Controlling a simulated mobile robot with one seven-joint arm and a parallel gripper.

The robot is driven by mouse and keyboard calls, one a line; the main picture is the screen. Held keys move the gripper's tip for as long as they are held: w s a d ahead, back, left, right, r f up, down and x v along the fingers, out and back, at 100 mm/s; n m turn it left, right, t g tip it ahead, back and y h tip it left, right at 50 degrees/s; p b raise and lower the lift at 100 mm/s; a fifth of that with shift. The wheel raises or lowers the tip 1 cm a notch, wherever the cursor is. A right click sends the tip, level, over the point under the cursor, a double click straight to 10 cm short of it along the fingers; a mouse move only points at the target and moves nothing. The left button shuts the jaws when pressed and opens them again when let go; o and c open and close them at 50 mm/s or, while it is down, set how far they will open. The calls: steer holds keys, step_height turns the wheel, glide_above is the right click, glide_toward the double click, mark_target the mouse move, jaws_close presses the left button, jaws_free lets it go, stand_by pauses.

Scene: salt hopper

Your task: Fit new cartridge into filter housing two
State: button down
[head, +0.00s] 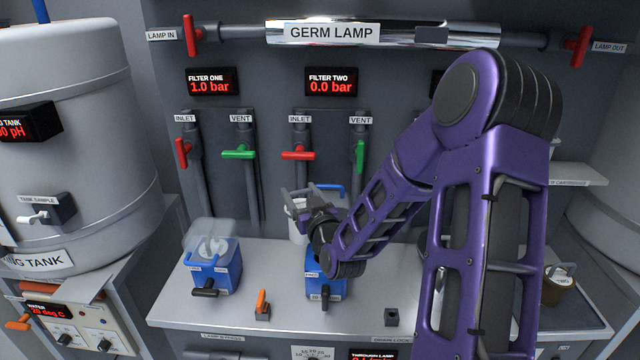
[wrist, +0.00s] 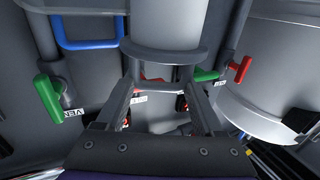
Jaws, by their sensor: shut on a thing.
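My gripper (head: 300,204) is shut on a pale cylindrical cartridge (wrist: 167,30), gripped at its flanged end. In the head view part of the white cartridge (head: 297,232) shows under the fingers. It is above and behind the blue base of filter housing two (head: 326,287), which my arm partly covers. I cannot tell whether the cartridge touches the housing. A blue handle (head: 329,187) shows just behind my gripper. The FILTER TWO display (head: 331,82) reads 0.0 bar. Its red inlet handle (head: 298,154) lies across the pipe and its green vent handle (head: 359,156) stands along it.
Filter housing one (head: 215,268), blue with a clear bowl, stands to the left. An orange lever (head: 262,303) and a dark block (head: 392,316) are on the bench front. A brown canister (head: 557,290) stands at right. My purple arm hides much of the bench's right half.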

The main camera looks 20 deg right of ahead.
steer(key=s+d+r+n+y+p, duration=0.1)
steer(key=s+d, duration=0.1)
steer(key=d, duration=0.3)
steer(key=shift+s+d+r+y, duration=0.3)
steer(key=shift+s, duration=0.1)
step_height(320, 180, down, 6)
steer(key=b, duration=0.5)
steer(key=shift+r, duration=0.1)
steer(key=shift+b, duration=0.65)
stand_by(1.3)
steer(key=shift+f+b, duration=0.7)
steer(key=shift+f, duration=0.6)
steer(key=shift+f, duration=2.7)
